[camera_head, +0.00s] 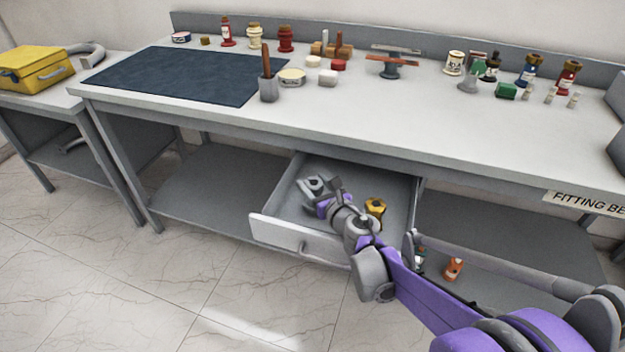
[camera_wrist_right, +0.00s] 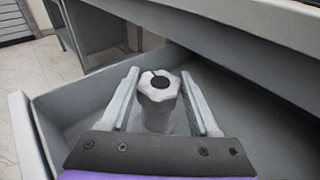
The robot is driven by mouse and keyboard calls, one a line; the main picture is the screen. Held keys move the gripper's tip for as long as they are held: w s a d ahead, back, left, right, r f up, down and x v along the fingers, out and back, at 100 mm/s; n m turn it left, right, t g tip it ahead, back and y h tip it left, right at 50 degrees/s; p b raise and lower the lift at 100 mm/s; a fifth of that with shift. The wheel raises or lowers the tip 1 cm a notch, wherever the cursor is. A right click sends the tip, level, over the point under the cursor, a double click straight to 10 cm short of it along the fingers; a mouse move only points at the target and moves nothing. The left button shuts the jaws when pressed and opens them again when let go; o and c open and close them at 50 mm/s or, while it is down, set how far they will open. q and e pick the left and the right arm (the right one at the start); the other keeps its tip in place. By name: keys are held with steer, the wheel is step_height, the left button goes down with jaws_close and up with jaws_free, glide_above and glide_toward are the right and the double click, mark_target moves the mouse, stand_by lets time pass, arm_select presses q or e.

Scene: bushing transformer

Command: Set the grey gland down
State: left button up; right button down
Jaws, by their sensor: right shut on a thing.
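The grey gland (camera_wrist_right: 159,86), a lobed nut-like piece with a dark hole in its top, is between the fingers of my right gripper (camera_wrist_right: 160,100) in the right wrist view. The gripper is shut on it. In the head view my right gripper (camera_head: 318,186) is inside or just over the open drawer (camera_head: 274,236), towards its left side. The gland shows there only as a small grey shape at the fingertips. From these views I cannot tell whether it touches the drawer floor. My left gripper is not in view.
A yellow gland-like piece (camera_head: 375,207) lies in the drawer, right of my gripper. The workbench (camera_head: 350,112) above holds a dark mat (camera_head: 175,75), a cup (camera_head: 268,88) and several bottles and small parts. A yellow toolbox (camera_head: 38,68) stands on the left table. Drawer walls surround the gripper.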

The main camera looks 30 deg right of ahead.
steer(key=shift+f, duration=0.55)
steer(key=shift+f+b, duration=0.4)
steer(key=shift+b, duration=0.05)
